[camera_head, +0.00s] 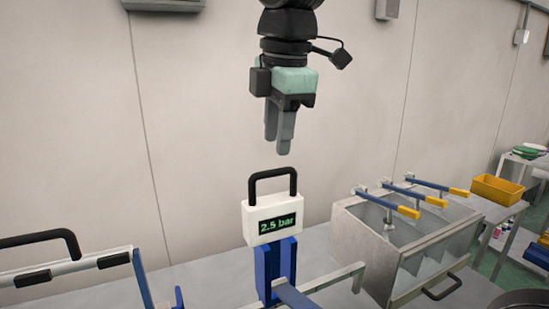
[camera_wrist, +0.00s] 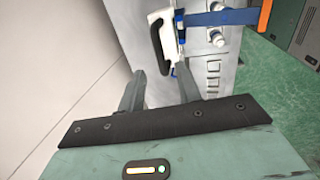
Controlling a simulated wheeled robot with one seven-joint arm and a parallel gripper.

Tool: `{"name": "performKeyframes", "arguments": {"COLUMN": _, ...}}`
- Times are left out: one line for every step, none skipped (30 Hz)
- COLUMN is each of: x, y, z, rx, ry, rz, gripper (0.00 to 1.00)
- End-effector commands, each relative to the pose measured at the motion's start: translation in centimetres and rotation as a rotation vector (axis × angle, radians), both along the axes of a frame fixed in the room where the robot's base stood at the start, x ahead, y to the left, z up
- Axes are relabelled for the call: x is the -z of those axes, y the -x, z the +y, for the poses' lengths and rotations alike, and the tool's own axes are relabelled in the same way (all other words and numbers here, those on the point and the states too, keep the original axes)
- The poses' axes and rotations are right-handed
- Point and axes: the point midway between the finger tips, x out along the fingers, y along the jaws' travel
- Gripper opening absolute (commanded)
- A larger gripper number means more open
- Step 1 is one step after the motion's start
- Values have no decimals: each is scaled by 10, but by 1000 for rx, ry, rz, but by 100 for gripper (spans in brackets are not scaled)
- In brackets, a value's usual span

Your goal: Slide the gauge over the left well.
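The gauge (camera_head: 272,219) is a white box with a black loop handle and a "2.5 bar" display. It sits upright on top of a blue post (camera_head: 276,270). My gripper (camera_head: 279,146) is above the gauge handle, clearly apart from it, with fingers pointing down. In the wrist view my gripper (camera_wrist: 160,72) has its two fingers apart with nothing between them. The white gauge (camera_wrist: 169,41) with its dark handle shows beyond the fingertips there. I cannot make out which part is the left well.
A steel box (camera_head: 350,240) with several blue levers with yellow grips stands right of the gauge. A metal rail (camera_head: 75,268) with a black handle (camera_head: 40,238) is at the left. A yellow bin (camera_head: 497,190) is at the far right. A wall stands behind.

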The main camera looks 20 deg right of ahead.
Motion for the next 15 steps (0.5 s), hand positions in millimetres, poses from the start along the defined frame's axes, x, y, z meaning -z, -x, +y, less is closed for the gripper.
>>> {"name": "performKeyframes", "arguments": {"x": 10, "y": -2, "z": 0, "rx": 0, "ry": 2, "rz": 5, "gripper": 34}}
{"name": "performKeyframes", "arguments": {"x": 15, "y": -3, "z": 0, "rx": 0, "ry": 2, "rz": 4, "gripper": 34}}
{"name": "performKeyframes", "arguments": {"x": 22, "y": -4, "z": 0, "rx": 0, "ry": 2, "rz": 5, "gripper": 34}}
{"name": "performKeyframes", "arguments": {"x": 27, "y": -5, "z": 0, "rx": 0, "ry": 2, "rz": 4, "gripper": 34}}
{"name": "performKeyframes", "arguments": {"x": 31, "y": -6, "z": 0, "rx": 0, "ry": 2, "rz": 4, "gripper": 34}}
{"name": "performKeyframes", "arguments": {"x": 36, "y": -7, "z": 0, "rx": 0, "ry": 1, "rz": 3, "gripper": 34}}
{"name": "performKeyframes", "arguments": {"x": 39, "y": -8, "z": 0, "rx": 0, "ry": 1, "rz": 3, "gripper": 34}}
{"name": "performKeyframes", "arguments": {"x": 42, "y": -9, "z": 0, "rx": 0, "ry": 1, "rz": 2, "gripper": 34}}
{"name": "performKeyframes", "arguments": {"x": 46, "y": -9, "z": 0, "rx": 0, "ry": 1, "rz": 2, "gripper": 34}}
{"name": "performKeyframes", "arguments": {"x": 48, "y": -10, "z": 0, "rx": 0, "ry": 1, "rz": 2, "gripper": 34}}
{"name": "performKeyframes", "arguments": {"x": 50, "y": -10, "z": 0, "rx": 0, "ry": 1, "rz": 1, "gripper": 34}}
{"name": "performKeyframes", "arguments": {"x": 52, "y": -10, "z": 0, "rx": 0, "ry": 0, "rz": 1, "gripper": 34}}
{"name": "performKeyframes", "arguments": {"x": 53, "y": -11, "z": 0, "rx": 0, "ry": 0, "rz": 1, "gripper": 34}}
{"name": "performKeyframes", "arguments": {"x": 53, "y": -11, "z": 0, "rx": 0, "ry": 0, "rz": 1, "gripper": 34}}
{"name": "performKeyframes", "arguments": {"x": 54, "y": -11, "z": 0, "rx": 0, "ry": 0, "rz": 1, "gripper": 34}}
